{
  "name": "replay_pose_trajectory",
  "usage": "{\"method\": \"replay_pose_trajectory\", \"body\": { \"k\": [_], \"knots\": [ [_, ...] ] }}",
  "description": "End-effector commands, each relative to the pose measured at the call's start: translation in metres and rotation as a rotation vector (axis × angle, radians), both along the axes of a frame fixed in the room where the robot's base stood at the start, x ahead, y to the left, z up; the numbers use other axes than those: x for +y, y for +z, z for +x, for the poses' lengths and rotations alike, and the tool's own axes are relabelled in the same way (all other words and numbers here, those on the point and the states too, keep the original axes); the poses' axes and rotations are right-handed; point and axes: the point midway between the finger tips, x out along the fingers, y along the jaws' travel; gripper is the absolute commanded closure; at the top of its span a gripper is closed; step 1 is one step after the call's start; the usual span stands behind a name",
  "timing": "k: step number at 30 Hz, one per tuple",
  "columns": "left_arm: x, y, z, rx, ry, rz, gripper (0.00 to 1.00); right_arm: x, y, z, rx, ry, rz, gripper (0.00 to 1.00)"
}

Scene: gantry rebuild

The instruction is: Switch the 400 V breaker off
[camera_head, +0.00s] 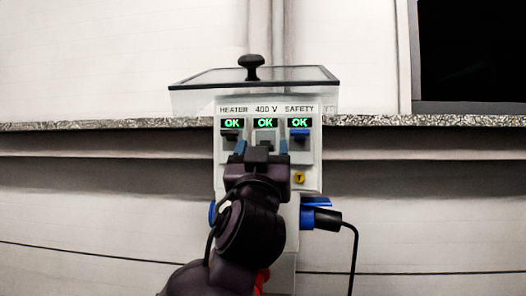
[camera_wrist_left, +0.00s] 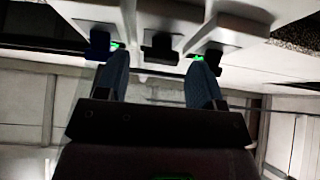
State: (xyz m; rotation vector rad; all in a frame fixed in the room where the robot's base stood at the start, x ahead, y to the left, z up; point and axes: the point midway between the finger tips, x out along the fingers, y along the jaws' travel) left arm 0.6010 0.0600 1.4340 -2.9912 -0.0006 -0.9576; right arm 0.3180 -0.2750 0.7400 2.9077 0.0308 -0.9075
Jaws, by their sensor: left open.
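The white breaker panel (camera_head: 311,160) carries three switches labelled HEATER, 400 V and SAFETY, each under a green OK display. In the left wrist view the middle dark lever (camera_wrist_left: 160,46) stands beyond the gap between the open fingers (camera_wrist_left: 158,66). I cannot tell whether the fingers touch it. My right gripper is not in view.
The dark HEATER lever (camera_head: 230,136) and blue SAFETY lever (camera_head: 300,134) flank the middle one closely. A yellow button (camera_head: 299,178) sits lower right. A blue socket with a black plug (camera_head: 326,219) and cable is below. A clear-lidded box with a black knob (camera_head: 251,66) stands behind.

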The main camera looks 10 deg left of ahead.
Motion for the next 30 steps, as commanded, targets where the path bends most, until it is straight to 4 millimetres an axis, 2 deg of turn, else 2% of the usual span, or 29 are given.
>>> {"method": "replay_pose_trajectory", "body": {
  "k": [16,22,30],
  "knots": [
    [0.000,-0.053,-0.071,0.003,-0.003,-0.002,0.38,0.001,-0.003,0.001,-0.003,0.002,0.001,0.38],
    [0.000,-0.059,-0.082,0.002,0.000,-0.001,0.38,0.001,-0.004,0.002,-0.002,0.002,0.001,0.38],
    [0.000,-0.059,-0.083,0.001,0.000,-0.001,0.38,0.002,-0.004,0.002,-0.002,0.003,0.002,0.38]
  ]
}}
